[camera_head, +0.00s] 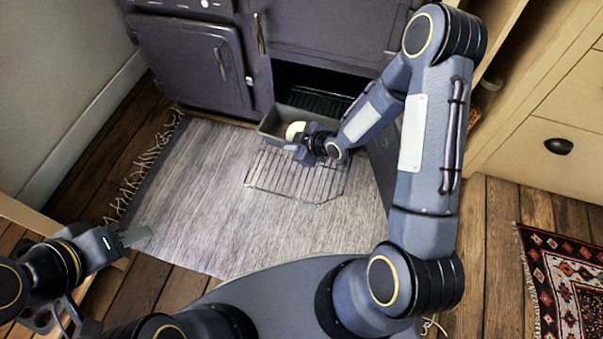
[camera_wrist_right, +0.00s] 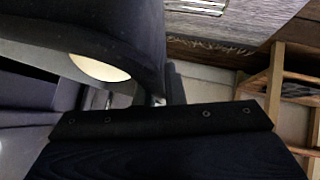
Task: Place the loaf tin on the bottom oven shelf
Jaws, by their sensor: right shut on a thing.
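The grey loaf tin (camera_head: 271,122), with a rounded cream-coloured thing (camera_head: 293,130) in it, is at the mouth of the open oven compartment (camera_head: 289,77) in the head view. My right gripper (camera_head: 301,142) is shut on the tin's near side. A wire shelf (camera_head: 270,176) sticks out in front of the oven over the rug, below and nearer than the tin. I cannot tell whether the tin touches it. The cream thing also shows in the right wrist view (camera_wrist_right: 98,68). My left gripper (camera_head: 136,236) is far from the tin at the lower left; its finger gap is not clear.
Another rack (camera_head: 318,98) shows inside the dark compartment. The closed oven door (camera_head: 195,62) is on the left. A dark panel (camera_head: 381,166) stands right of the wire shelf, partly behind my right arm. The grey rug (camera_head: 200,190) is clear; drawers (camera_head: 560,110) stand at the right.

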